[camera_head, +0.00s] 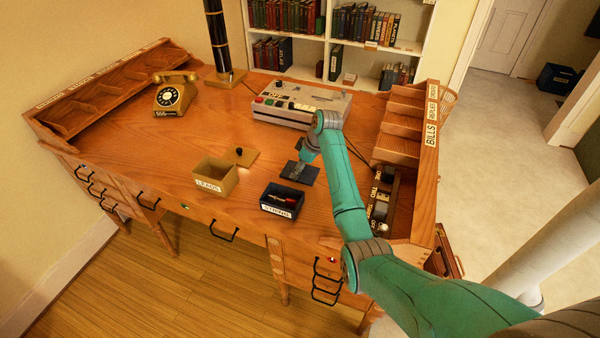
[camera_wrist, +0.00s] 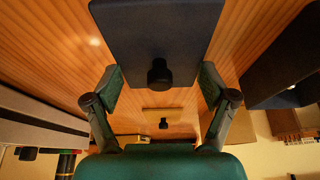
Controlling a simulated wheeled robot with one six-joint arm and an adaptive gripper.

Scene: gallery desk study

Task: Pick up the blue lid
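The blue lid (camera_head: 311,177) lies on the wooden desk just behind the open dark blue box (camera_head: 283,199) labelled STRING. In the wrist view the lid (camera_wrist: 150,30) is a dark blue slab with a black knob (camera_wrist: 159,74) at its middle. My gripper (camera_head: 298,169) is above the lid, hiding part of it in the head view. In the wrist view my gripper (camera_wrist: 160,78) is open, with one finger on each side of the knob and a gap to both. Whether the fingertips touch the lid cannot be told.
A tan box (camera_head: 215,177) labelled LEADS and its tan lid (camera_head: 240,157) are to the left. A grey machine (camera_head: 298,104) with buttons stands behind. A wooden pigeonhole rack (camera_head: 405,125) lines the right edge. A telephone (camera_head: 175,95) is far left. Bare desk lies left of the machine.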

